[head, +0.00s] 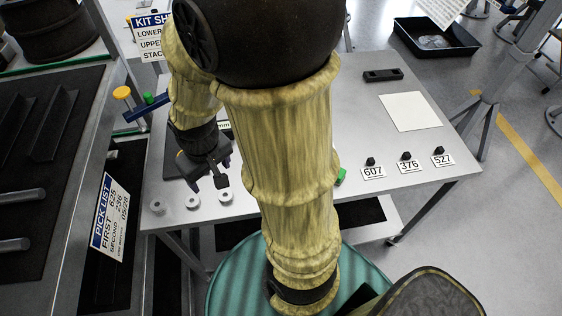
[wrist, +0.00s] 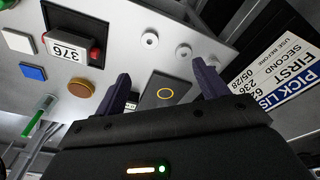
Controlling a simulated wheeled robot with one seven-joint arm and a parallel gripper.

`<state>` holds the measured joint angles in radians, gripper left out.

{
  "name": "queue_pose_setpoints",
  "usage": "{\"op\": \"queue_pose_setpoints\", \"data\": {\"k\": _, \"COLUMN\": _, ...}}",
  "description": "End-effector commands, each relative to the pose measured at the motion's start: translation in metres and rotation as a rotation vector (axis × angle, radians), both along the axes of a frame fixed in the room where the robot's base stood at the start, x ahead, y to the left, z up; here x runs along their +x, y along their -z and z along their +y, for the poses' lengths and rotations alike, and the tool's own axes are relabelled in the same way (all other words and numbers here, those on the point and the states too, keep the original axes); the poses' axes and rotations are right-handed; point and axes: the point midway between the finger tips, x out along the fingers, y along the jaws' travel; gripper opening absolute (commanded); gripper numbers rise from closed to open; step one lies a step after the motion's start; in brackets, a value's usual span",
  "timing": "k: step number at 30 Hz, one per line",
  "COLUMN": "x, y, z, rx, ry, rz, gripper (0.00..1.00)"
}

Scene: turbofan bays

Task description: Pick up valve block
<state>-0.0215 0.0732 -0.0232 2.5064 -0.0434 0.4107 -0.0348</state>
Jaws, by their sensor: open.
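My gripper (head: 209,173) is open and points down over the left part of the grey table. In the wrist view its dark blue fingers (wrist: 161,76) are apart and hold nothing. A flat dark piece with a yellow ring (wrist: 165,93) shows between and beyond them. I cannot tell for sure which of these is the valve block. My arm hides the middle of the table in the head view.
Three pale rings (head: 192,201) lie along the table's front edge. Small black pieces stand by labels 607, 376 and 527 (head: 408,166). A pick-list sign (head: 110,217) stands at left. A white sheet (head: 409,111) lies at right. A brown knob (wrist: 81,88) shows in the wrist view.

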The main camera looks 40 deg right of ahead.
Motion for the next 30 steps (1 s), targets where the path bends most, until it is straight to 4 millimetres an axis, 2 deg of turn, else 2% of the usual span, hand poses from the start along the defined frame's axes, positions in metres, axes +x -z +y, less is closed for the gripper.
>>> {"op": "queue_pose_setpoints", "data": {"k": 8, "x": 0.026, "y": 0.028, "z": -0.017, "rx": -0.145, "ry": -0.263, "rz": 0.315, "gripper": 0.73}}
{"op": "queue_pose_setpoints", "data": {"k": 18, "x": 0.055, "y": 0.064, "z": -0.058, "rx": -0.394, "ry": -0.581, "rz": 0.750, "gripper": 0.73}}
{"op": "queue_pose_setpoints", "data": {"k": 24, "x": 0.075, "y": 0.076, "z": -0.082, "rx": -0.561, "ry": -0.729, "rz": 1.001, "gripper": 0.73}}
{"op": "queue_pose_setpoints", "data": {"k": 30, "x": 0.087, "y": 0.080, "z": -0.092, "rx": -0.654, "ry": -0.795, "rz": 1.130, "gripper": 0.73}}
